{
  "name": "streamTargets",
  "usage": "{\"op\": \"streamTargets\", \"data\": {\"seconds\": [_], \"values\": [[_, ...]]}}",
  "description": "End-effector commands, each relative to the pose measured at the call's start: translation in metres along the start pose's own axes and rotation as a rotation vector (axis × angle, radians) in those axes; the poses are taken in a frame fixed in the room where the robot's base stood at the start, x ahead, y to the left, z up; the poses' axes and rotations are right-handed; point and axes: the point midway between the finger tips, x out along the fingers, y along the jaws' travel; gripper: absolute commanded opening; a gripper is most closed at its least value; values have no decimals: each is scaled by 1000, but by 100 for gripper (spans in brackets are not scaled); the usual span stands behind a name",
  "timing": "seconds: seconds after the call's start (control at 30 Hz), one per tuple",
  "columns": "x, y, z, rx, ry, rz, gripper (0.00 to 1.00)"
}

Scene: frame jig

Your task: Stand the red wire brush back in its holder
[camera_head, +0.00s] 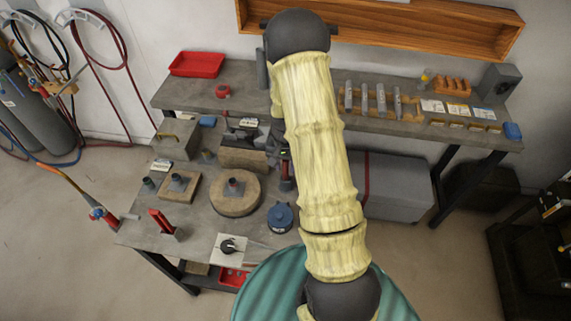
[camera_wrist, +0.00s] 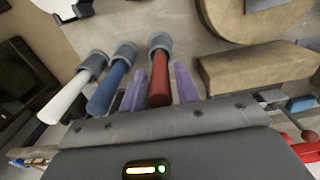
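The red wire brush (camera_wrist: 160,80) shows in the wrist view as a red handle with a grey collar around its far end. My gripper (camera_wrist: 160,72) has its two purple fingers close along both sides of this handle and looks shut on it. I cannot tell whether the collar is the holder's cup or part of the brush; the bristles are hidden. Beside it on the left are a blue handle (camera_wrist: 113,83) and a white handle (camera_wrist: 72,90), each with a similar grey collar (camera_wrist: 92,63).
A round wooden disc (camera_head: 235,205) and a wooden block (camera_wrist: 258,68) lie close to the handles. A blue pot (camera_head: 280,217) stands near the bench's front edge. The back shelf (camera_head: 300,98) carries a red tray (camera_head: 196,65) and several grey tools (camera_head: 381,98).

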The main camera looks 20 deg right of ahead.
Motion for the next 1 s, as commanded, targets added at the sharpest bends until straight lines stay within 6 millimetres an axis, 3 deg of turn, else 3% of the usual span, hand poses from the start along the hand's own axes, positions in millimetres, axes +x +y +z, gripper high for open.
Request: {"op": "streamTargets", "data": {"seconds": [0.07, 0.53, 1.0], "values": [[0, 0, 0, 0, 0, 0, 46], [-10, 0, -1, -1, 3, -1, 46], [-86, -1, -1, -1, 6, -3, 46]]}}
